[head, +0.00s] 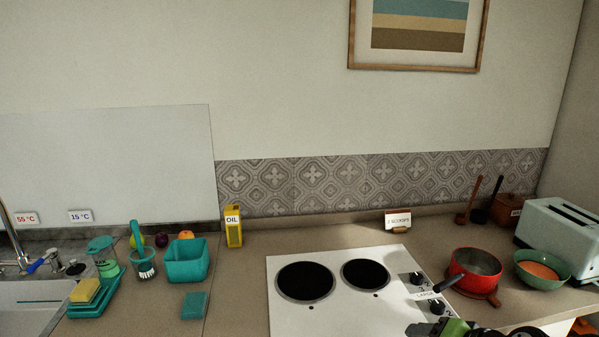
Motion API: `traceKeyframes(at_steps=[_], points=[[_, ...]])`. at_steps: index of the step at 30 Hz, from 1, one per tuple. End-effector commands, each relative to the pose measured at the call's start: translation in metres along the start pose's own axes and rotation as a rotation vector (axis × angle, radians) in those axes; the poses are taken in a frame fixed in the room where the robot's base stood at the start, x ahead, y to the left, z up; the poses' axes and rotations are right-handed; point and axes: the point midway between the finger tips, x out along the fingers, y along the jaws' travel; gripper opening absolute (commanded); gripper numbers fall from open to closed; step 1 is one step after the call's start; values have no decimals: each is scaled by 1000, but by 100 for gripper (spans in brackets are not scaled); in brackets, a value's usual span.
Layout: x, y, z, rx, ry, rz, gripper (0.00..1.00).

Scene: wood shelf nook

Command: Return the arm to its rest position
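Dark and green parts of my arm show at the bottom edge of the head view, right of centre, in front of the stove's front right corner. What seems to be my gripper (440,328) is cut off by the picture's edge. I cannot make out its fingertips or whether it holds anything. The white stove (340,319) with two black hotplates lies just behind and left of it.
A red pot (474,266) stands right of the stove, its dark handle towards the knobs. A green bowl (541,282) and a toaster (560,232) are further right. A yellow oil carton (234,227) and teal bin (187,262) stand left. Counter behind the stove is mostly clear.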

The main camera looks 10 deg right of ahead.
Motion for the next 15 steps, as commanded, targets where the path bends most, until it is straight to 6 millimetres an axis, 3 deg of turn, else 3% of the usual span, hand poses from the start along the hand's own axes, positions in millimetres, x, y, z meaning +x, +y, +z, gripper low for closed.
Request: traceKeyframes(at_steps=[1,3,7,12,15], points=[[-4,-21,19,-99,-40,45,54],[-13,-43,49,-246,-96,123,54],[-52,-73,110,-534,-167,267,54],[-115,-76,165,-779,-180,365,54],[-137,-68,179,-837,-181,379,54]])
